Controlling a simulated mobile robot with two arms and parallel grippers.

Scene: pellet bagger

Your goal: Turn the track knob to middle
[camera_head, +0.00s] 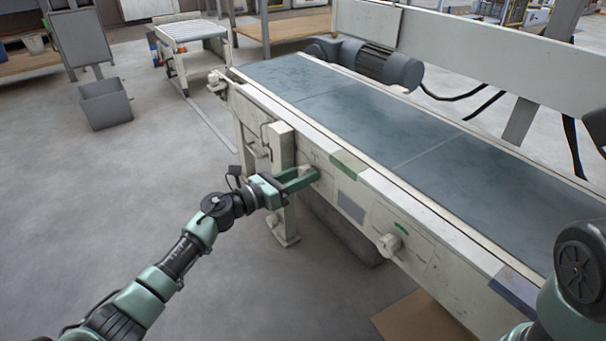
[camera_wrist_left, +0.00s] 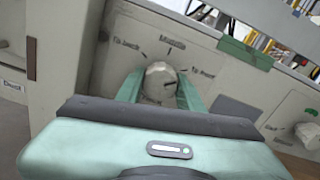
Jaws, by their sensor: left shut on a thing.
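The track knob (camera_wrist_left: 159,78) is a pale, rounded knob on the conveyor's side panel. Around it are the labels "To back" at upper left, "Middle" above and "To front" at upper right, each with a tick. A short dark mark on the knob lies right of its centre, toward the "To front" side. My left gripper (camera_head: 301,177) is shut on the knob, with one green finger on each side, also in the left wrist view (camera_wrist_left: 160,92). In the head view the fingers mostly hide the knob. My right gripper is out of view.
A second pale knob (camera_head: 389,246) sits farther right on the same panel. The conveyor (camera_head: 375,119) has a blue-grey belt above the panel. A grey bin (camera_head: 105,104) stands at the left back. Floor on the left is clear.

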